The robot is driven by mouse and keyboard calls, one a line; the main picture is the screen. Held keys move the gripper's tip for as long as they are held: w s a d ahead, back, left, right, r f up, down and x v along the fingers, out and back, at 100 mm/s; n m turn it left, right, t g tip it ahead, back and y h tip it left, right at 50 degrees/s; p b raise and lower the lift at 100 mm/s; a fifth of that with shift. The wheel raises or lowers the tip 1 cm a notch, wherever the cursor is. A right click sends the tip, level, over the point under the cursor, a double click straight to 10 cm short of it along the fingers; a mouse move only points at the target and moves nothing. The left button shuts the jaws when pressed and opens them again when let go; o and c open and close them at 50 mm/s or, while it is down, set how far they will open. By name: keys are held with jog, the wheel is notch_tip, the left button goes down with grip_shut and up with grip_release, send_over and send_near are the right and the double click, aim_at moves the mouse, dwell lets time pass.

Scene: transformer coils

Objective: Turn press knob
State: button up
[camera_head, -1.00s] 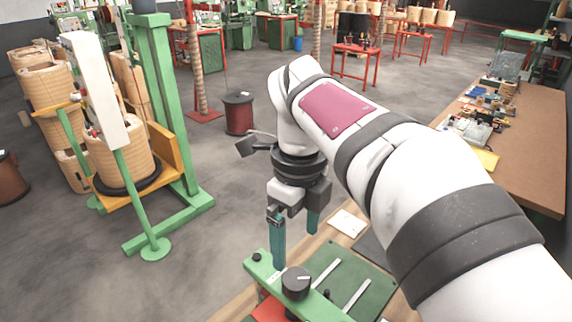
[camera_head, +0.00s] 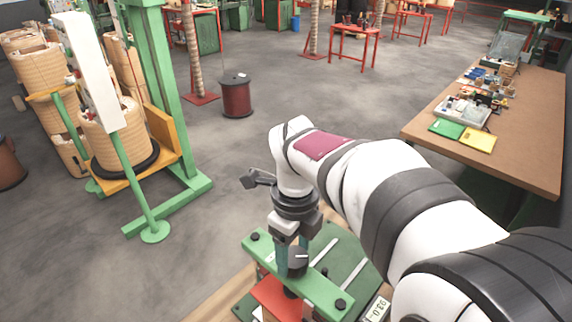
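The black round press knob (camera_head: 298,262) with a pale pointer line sits on the green crossbar (camera_head: 322,292) of a small press. My gripper (camera_head: 291,260) is low over the knob, pointing down. One teal finger (camera_head: 281,257) stands at the knob's left side and covers part of it. The other finger (camera_head: 304,241) is behind the knob, with its tip hidden. The fingers are on either side of the knob, but I cannot tell whether they touch or grip it.
A red block (camera_head: 277,296) is under the crossbar, and a green plate (camera_head: 345,262) with pale strips lies behind. Dark screw heads (camera_head: 340,304) stand up from the crossbar. A brown workbench (camera_head: 520,135) is at the right. A green coil stand (camera_head: 160,100) is at the left.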

jog(key=c, duration=0.7)
jog(key=shift+o, duration=0.2)
jog(key=shift+n, duration=0.4)
